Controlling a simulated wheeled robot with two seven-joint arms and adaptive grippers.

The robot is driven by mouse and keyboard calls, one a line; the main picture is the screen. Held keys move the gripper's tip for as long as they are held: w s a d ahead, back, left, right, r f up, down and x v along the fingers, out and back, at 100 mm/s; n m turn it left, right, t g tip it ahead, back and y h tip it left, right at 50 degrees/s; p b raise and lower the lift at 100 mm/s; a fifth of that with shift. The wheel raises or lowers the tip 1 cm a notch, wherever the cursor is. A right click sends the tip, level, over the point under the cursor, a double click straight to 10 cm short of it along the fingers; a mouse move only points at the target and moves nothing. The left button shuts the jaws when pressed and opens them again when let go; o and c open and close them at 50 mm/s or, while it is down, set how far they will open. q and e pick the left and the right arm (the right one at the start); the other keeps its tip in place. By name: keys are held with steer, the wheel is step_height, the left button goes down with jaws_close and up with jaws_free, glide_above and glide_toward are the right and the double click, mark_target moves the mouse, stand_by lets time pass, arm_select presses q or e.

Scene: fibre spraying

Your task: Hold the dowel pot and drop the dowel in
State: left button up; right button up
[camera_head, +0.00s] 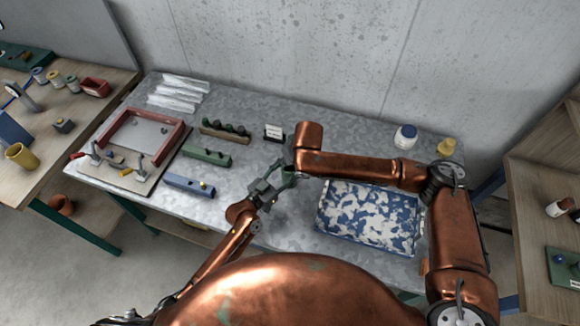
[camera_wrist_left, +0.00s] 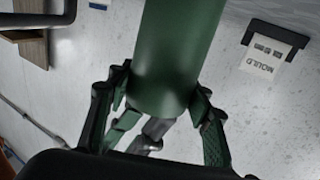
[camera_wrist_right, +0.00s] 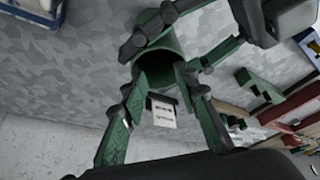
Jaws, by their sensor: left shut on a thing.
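The dowel pot is a green cylinder, large in the left wrist view (camera_wrist_left: 178,50). My left gripper (camera_wrist_left: 160,100) is shut around it; in the head view the left gripper (camera_head: 275,185) holds it above the middle of the bench. In the right wrist view the pot (camera_wrist_right: 158,68) shows its open mouth, dark inside, with the left gripper's fingers beside it. My right gripper (camera_wrist_right: 157,90) has its fingers apart near the pot's mouth, with nothing visible between them. In the head view the right gripper is mostly hidden by its own arm. I cannot make out a dowel in the pot.
A grey bench (camera_head: 260,225) carries a blue-and-white speckled tray (camera_head: 370,215), a red frame (camera_head: 145,135), a blue block (camera_head: 188,185), a green block (camera_head: 207,156) and a wooden rack (camera_head: 225,133). A small white card (camera_head: 274,132) stands behind the grippers. A white jar (camera_head: 405,136) stands back right.

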steer(key=v, duration=1.2)
arm_select(q)
steer(key=o, duration=1.3)
steer(key=v, duration=1.2)
steer(key=shift+a, duration=0.1)
